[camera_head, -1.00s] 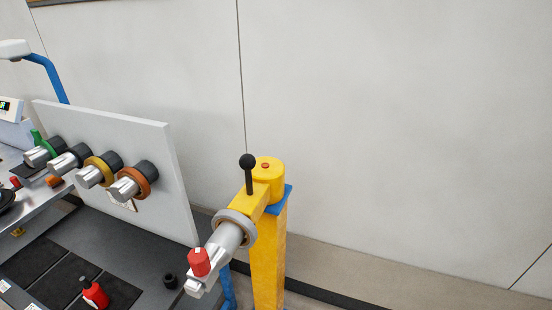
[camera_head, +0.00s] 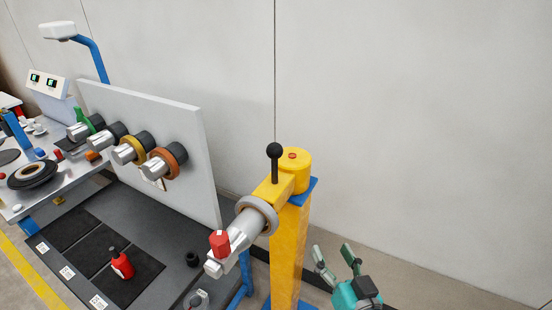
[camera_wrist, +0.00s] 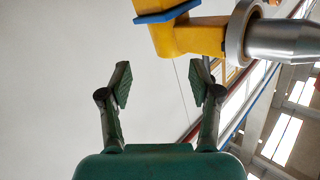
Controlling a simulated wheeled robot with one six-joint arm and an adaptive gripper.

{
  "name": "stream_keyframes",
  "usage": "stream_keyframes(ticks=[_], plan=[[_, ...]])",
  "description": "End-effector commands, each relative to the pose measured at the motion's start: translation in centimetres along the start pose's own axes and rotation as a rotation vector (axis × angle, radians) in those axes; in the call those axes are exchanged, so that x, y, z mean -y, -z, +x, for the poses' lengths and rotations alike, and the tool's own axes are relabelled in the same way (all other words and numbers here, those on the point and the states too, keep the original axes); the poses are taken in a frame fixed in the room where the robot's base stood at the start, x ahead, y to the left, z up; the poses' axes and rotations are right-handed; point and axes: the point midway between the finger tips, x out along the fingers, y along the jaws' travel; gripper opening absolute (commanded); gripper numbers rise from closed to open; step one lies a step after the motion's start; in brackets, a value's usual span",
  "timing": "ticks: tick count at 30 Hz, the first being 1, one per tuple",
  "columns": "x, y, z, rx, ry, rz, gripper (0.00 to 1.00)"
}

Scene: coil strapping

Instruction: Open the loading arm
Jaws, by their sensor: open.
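The yellow loading arm (camera_head: 280,192) sits on top of a yellow post (camera_head: 287,255). An upright lever with a black ball knob (camera_head: 274,150) rises from it. A grey ring (camera_head: 257,215) and a metal spindle with a red knob (camera_head: 220,243) stick out from it toward the lower left. My gripper (camera_head: 334,254) is open and empty, to the right of the post and lower than the arm. In the wrist view my gripper (camera_wrist: 161,84) has its fingers spread below the yellow arm (camera_wrist: 195,38), apart from it. The lever is not visible in the wrist view.
A grey upright panel (camera_head: 150,125) with several metal spindles stands at the left. A red bottle (camera_head: 121,263) and a small black cylinder (camera_head: 193,259) are on the dark bench top. A metal table (camera_head: 60,180) is farther left. Open space lies right of the post, before the wall.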

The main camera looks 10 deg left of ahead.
Motion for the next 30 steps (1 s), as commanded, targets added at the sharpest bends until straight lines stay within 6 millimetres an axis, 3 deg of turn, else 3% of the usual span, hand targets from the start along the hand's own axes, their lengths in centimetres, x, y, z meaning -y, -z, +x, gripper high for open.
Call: stream_keyframes(ticks=[1,6,12,15,23,30], plan=[[0.9,1.8,1.1,-0.011,0.028,-0.004,0.63],[3.8,6.5,4.0,-0.019,0.114,-0.021,0.63],[7.1,11.5,6.0,-0.021,0.203,-0.050,0.63],[8.2,13.1,6.4,-0.020,0.231,-0.062,0.63],[9.3,14.3,7.2,-0.018,0.255,-0.072,0.63],[10.2,14.3,10.6,-0.017,0.255,-0.072,0.63]])
